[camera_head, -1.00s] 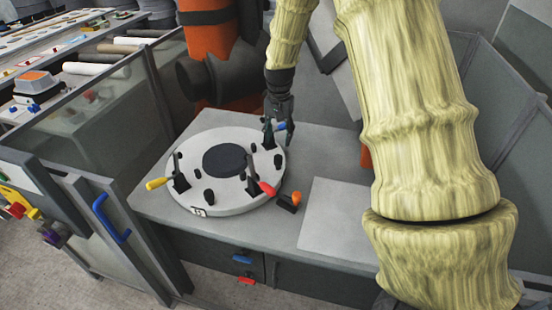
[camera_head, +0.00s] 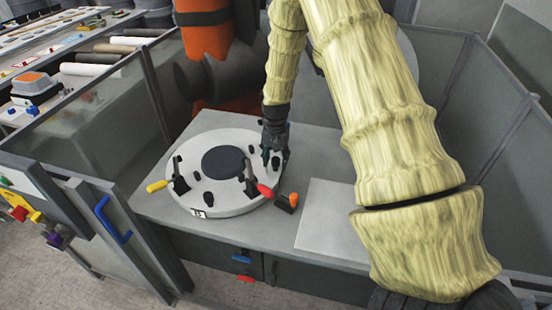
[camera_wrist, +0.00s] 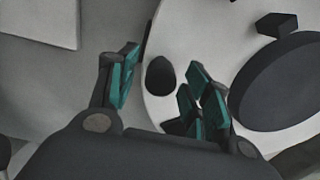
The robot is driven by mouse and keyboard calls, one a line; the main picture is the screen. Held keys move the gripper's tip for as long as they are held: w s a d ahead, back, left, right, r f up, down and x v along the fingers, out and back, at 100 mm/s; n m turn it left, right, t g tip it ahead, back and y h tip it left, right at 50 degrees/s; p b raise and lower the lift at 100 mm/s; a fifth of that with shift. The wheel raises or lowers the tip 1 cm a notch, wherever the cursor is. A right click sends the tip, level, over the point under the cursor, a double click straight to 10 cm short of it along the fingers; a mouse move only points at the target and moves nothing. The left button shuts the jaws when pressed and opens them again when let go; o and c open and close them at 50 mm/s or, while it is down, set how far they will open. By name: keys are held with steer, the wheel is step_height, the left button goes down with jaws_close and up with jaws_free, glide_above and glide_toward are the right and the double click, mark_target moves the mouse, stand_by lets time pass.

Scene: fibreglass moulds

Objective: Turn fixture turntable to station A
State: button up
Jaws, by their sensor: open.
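The turntable (camera_head: 222,138) is a round white disc with a dark centre plate (camera_head: 223,162), several black pegs and toggle clamps. A yellow clamp handle (camera_head: 157,186) is at its left and a red one (camera_head: 264,190) at its front right. A small label (camera_head: 199,212), too small to read surely, is on its front rim. My gripper (camera_head: 274,158) is open over the disc's right edge. In the wrist view, the open fingers (camera_wrist: 158,92) are on either side of a black peg (camera_wrist: 160,76) near the rim; contact cannot be told.
A small black block with an orange knob (camera_head: 293,199) sits just right of the turntable. A pale flat sheet (camera_head: 335,220) lies on the bench to its right. A glass-panelled fence (camera_head: 85,125) with a blue handle (camera_head: 112,220) stands at left.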

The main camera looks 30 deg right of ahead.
steer(key=shift+f, duration=0.1)
jaws_close()
stand_by(0.3)
